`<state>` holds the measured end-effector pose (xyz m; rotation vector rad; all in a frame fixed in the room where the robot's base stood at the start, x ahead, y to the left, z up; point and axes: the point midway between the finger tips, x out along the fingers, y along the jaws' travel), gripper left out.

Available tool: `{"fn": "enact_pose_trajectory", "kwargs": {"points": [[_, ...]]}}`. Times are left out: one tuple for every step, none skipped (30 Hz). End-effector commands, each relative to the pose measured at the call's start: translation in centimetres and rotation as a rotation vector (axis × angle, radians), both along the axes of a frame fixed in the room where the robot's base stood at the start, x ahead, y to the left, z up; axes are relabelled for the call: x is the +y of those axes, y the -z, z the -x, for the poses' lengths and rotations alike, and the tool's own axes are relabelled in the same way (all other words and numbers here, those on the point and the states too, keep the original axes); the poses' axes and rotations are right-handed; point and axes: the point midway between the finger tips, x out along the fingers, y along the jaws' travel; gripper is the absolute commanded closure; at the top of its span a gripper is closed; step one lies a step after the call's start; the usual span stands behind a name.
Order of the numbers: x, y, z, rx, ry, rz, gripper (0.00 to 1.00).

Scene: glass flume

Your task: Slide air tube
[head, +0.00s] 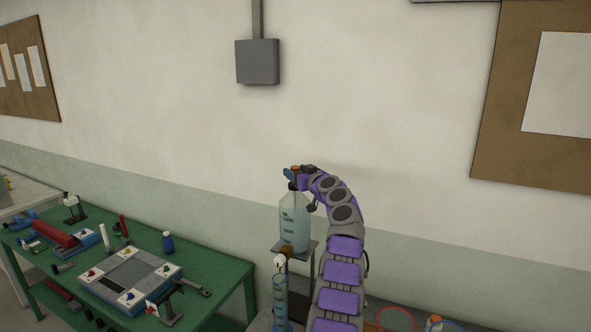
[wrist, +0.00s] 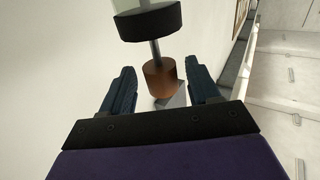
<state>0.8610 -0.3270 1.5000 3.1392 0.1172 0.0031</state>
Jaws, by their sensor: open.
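A clear bottle (head: 294,226) of pale blue liquid stands upright on a small raised platform (head: 312,247) in the head view. In the wrist view its black cap (wrist: 148,22) is at the top, with a thin grey rod (wrist: 155,50), apparently the air tube, coming out of it. A brown cylindrical grip (wrist: 160,78) sits on the rod's end. My gripper (head: 296,172) is above the bottle. In the wrist view my gripper (wrist: 160,69) is open, one dark blue finger on each side of the brown grip, with visible gaps.
A glass cylinder (head: 280,298) stands in front of the platform, below the bottle. A green bench (head: 215,295) with several instruments is at left. The wall (head: 380,100) is close behind the bottle.

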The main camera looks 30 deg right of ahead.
Motion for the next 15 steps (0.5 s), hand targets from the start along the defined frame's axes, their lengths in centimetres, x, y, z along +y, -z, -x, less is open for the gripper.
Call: {"fn": "enact_pose_trajectory", "kwargs": {"points": [[-0.19, -0.10, -0.18, 0.001, 0.003, -0.001, 0.39], [-0.14, -0.07, -0.33, 0.001, 0.003, -0.001, 0.39], [-0.10, -0.04, -0.49, 0.002, 0.003, -0.001, 0.39], [-0.11, 0.00, -0.58, 0.002, 0.003, -0.002, 0.39], [-0.10, 0.03, -0.66, 0.002, 0.003, -0.002, 0.39], [-0.07, 0.08, -0.75, 0.002, 0.003, -0.002, 0.39], [-0.06, 0.10, -0.81, 0.002, 0.003, -0.002, 0.39], [-0.05, 0.13, -0.85, 0.003, 0.002, -0.002, 0.39], [-0.03, 0.15, -0.90, 0.003, 0.002, -0.002, 0.39], [-0.02, 0.17, -0.91, 0.003, 0.002, -0.002, 0.39], [-0.01, 0.18, -0.93, 0.003, 0.002, -0.002, 0.39], [0.00, 0.19, -0.94, 0.003, 0.002, -0.002, 0.39], [0.00, 0.19, -0.94, 0.003, 0.002, -0.002, 0.39], [0.01, 0.20, -0.95, 0.003, 0.002, -0.002, 0.39], [0.01, 0.20, -0.94, 0.002, 0.002, -0.002, 0.39]]}}
